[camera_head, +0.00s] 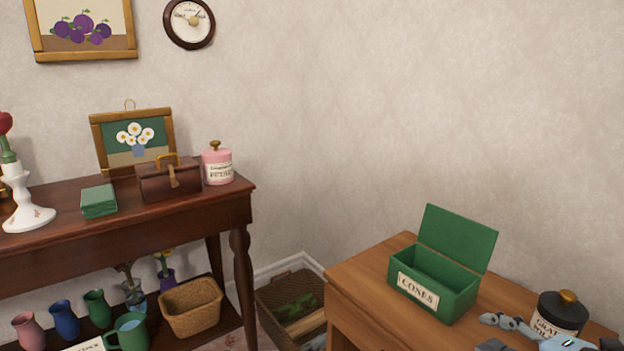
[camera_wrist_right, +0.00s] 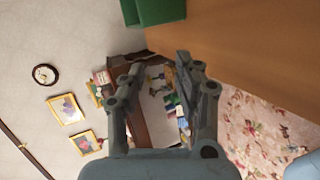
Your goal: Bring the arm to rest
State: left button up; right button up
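My right gripper (camera_head: 485,333) is at the lower right of the head view, over the front part of the small wooden table (camera_head: 378,279). Its two fingers stand apart with nothing between them. In the right wrist view the gripper (camera_wrist_right: 161,60) is also open and empty. The open green box labelled CONES (camera_head: 462,296) stands on the small table, behind and left of the gripper, apart from it. Its inside looks empty from here. My left gripper is in neither view.
A dark jar with a gold knob (camera_head: 561,314) stands close to my right gripper. A wicker basket (camera_head: 267,297) sits between the tables.

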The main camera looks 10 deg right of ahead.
jog(key=s+a+r+m+g+h, duration=0.1)
jog(key=s+a+m+g, duration=0.4)
jog(key=s+m, duration=0.4)
jog(key=s+a+r+m+g+h, duration=0.1)
jog(key=s+a+m+g, duration=0.45)
jog(key=s+m, duration=0.3)
jog(key=s+d+f+g, duration=0.1)
jog(key=s+f, duration=0.1)
jog(key=f, duration=1.1)
jog(key=s+d+f, duration=0.2)
jog(key=f, duration=1.1)
jog(key=s+f+m+g, duration=0.1)
jog(key=s+f, duration=1.3)
jog(key=s, duration=0.4)
jog(key=shift+d+p, duration=0.25)
jog(key=shift+p, duration=0.15)
jog(key=shift+s+f+g+h, duration=0.1)
jog(key=shift+g+h, duration=0.15)
jog(key=shift+h, duration=0.05)
